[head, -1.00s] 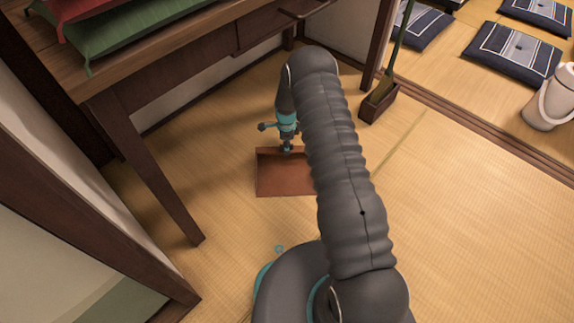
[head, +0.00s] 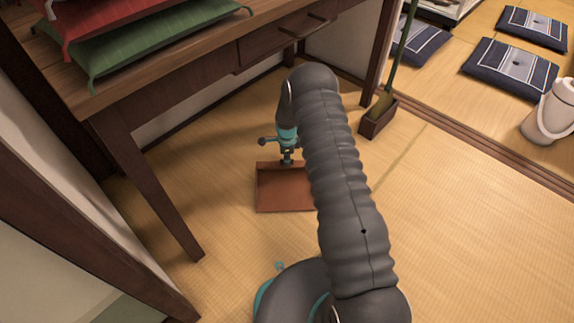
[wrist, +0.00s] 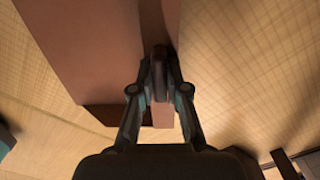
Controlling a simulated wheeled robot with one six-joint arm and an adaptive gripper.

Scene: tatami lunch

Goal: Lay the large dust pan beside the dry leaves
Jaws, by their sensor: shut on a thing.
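The large dust pan (head: 284,190) is reddish brown and shows in the head view beneath my gripper (head: 287,160), with its right part hidden behind my arm. In the wrist view the dust pan (wrist: 95,45) fills the upper left, and my gripper (wrist: 160,85) is shut on its handle. I cannot tell whether the pan touches the floor or hangs just above it. I make out no dry leaves in either view.
A wooden desk (head: 180,75) with stacked cushions (head: 150,40) stands at the left. A broom in a dark box (head: 379,117) stands behind my arm. A white jug (head: 550,112) and navy floor cushions (head: 510,68) are at the right. The tatami (head: 470,210) at right is clear.

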